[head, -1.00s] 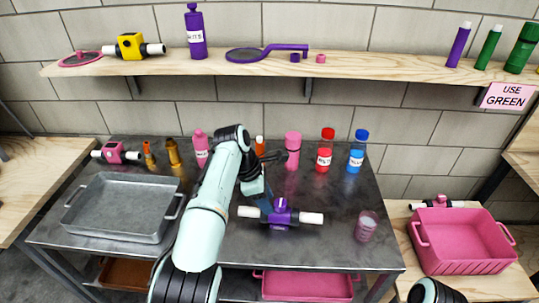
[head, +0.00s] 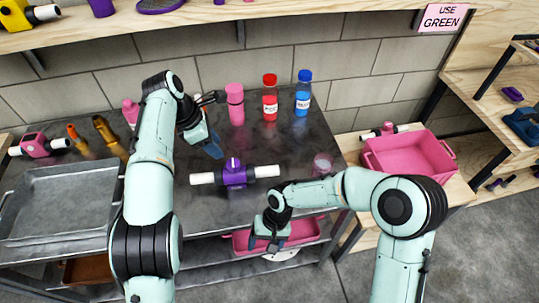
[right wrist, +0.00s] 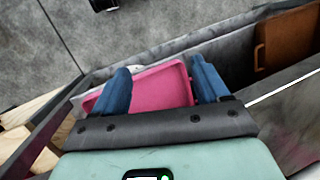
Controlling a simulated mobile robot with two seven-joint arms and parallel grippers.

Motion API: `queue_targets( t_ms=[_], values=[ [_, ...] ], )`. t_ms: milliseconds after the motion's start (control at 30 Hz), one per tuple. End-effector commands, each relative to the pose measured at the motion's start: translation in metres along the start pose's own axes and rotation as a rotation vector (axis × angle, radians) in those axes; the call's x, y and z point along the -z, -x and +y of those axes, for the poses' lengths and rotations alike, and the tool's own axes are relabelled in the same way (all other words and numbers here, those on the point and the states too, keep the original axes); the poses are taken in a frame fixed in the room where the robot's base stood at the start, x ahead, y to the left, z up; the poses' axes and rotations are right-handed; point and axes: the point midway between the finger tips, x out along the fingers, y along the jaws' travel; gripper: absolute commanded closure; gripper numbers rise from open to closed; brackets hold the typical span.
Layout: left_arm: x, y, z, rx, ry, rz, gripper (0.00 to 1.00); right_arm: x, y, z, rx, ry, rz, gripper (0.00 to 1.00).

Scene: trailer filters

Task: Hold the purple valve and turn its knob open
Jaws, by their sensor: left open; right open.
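My right gripper (head: 268,246) is open and empty, low at the table's front edge, in front and to the right of the valve. In the right wrist view the two blue fingers of my right gripper (right wrist: 162,88) are spread, with the pink lower tray beyond them. The valve is not in that view.
A pink bottle (head: 235,104), a red bottle (head: 270,98) and a blue bottle (head: 303,93) stand behind the valve. A grey tray (head: 60,200) fills the table's left. A pink tray (head: 300,233) sits on the lower shelf.

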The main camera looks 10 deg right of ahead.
Motion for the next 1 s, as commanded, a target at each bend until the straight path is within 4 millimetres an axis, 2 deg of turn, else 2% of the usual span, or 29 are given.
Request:
queue_targets(
  t_ms=[33,100,300,400,533,633,767,867,1000],
  values=[
    [0.000,0.000,0.000,0.000,0.000,0.000,0.57,0.007,0.034,-0.012,-0.029,-0.014,0.036,0.26],
    [0.000,0.000,0.000,0.000,0.000,0.000,0.57,0.024,0.067,-0.018,-0.026,-0.174,0.086,0.26],
    [0.000,0.000,0.000,0.000,0.000,0.000,0.57,0.083,0.134,-0.024,0.158,-0.759,0.204,0.26],
    [0.000,0.000,0.000,0.000,0.000,0.000,0.57,0.103,0.166,-0.026,0.259,-0.992,0.232,0.26],
    [0.000,0.000,0.000,0.000,0.000,0.000,0.57,0.120,0.199,-0.025,0.366,-1.206,0.245,0.26],
    [0.000,0.000,0.000,0.000,0.000,0.000,0.57,0.127,0.213,-0.025,0.417,-1.301,0.245,0.26],
    [0.000,0.000,0.000,0.000,0.000,0.000,0.57,0.132,0.216,-0.026,0.442,-1.352,0.242,0.26],
    [0.000,0.000,0.000,0.000,0.000,0.000,0.57,0.137,0.207,-0.027,0.442,-1.358,0.239,0.26],
    [0.000,0.000,0.000,0.000,0.000,0.000,0.57,0.147,0.184,-0.031,0.440,-1.356,0.238,0.26]
  ],
)
